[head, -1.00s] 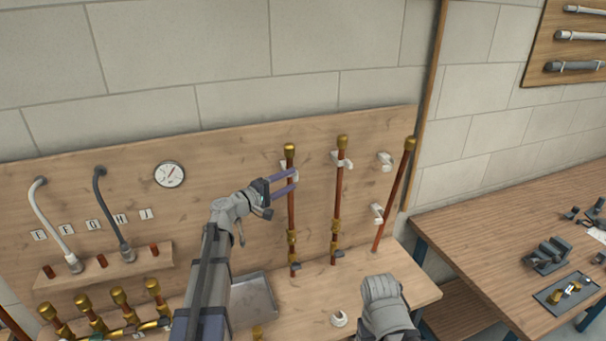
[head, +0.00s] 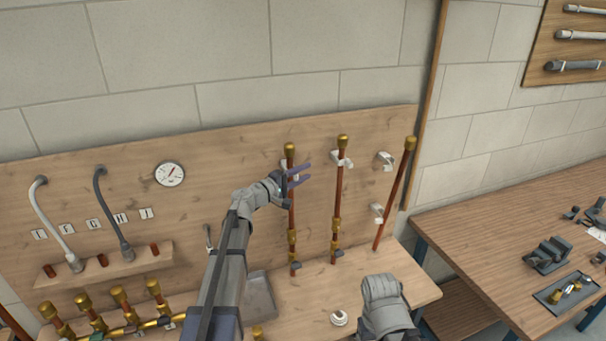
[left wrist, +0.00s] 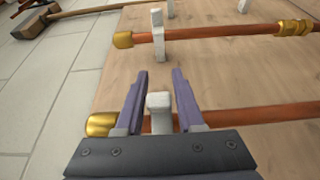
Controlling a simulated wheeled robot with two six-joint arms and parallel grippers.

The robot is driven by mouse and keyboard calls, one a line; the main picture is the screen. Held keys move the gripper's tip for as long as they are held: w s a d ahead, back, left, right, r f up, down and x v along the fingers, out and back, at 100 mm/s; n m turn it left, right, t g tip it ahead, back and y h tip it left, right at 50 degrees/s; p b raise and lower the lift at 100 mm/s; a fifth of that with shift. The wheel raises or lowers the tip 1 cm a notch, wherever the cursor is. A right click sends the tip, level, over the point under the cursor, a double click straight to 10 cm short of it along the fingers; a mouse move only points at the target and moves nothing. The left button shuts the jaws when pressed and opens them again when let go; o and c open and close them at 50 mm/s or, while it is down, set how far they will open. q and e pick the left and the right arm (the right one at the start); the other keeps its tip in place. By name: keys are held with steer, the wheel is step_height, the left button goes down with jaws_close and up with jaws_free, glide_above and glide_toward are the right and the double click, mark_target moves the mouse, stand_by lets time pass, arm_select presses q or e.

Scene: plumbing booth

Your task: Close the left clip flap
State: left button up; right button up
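My left gripper (head: 303,174) is open in front of the left upright copper pipe (head: 291,215) on the wooden board. In the left wrist view its two purple fingers (left wrist: 159,76) stand apart, with the white tip of the left clip (left wrist: 160,101) between them; contact with either finger cannot be told. That pipe (left wrist: 260,113) with its brass cap (left wrist: 102,124) runs just beyond the gripper body. In the head view the left clip is mostly hidden by the pipe and gripper.
The middle pipe (head: 338,190) sits at a white clip (head: 342,161). The right pipe (head: 396,191) leans, with an upper clip (head: 385,160) beside it and a lower clip (head: 377,212). A grey tray (head: 260,297) and a white round piece (head: 339,318) are on the bench.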

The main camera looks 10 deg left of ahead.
arm_select(q)
jaws_close()
steer(key=shift+w+a+n+t+y, duration=0.15)
steer(key=shift+w+n+t+y, duration=0.25)
steer(key=shift+n+y, duration=0.55)
steer(key=shift+w+a+n+t+y, duration=0.2)
steer(key=shift+n+t+y, duration=0.4)
steer(key=shift+y, duration=0.65)
steer(key=shift+w+a+n+t+y, duration=0.1)
steer(key=shift+w+n+t+y, duration=0.25)
steer(key=shift+n+y, duration=0.6)
steer(key=shift+o, duration=1.9)
jaws_free()
steer(key=shift+s, duration=0.1)
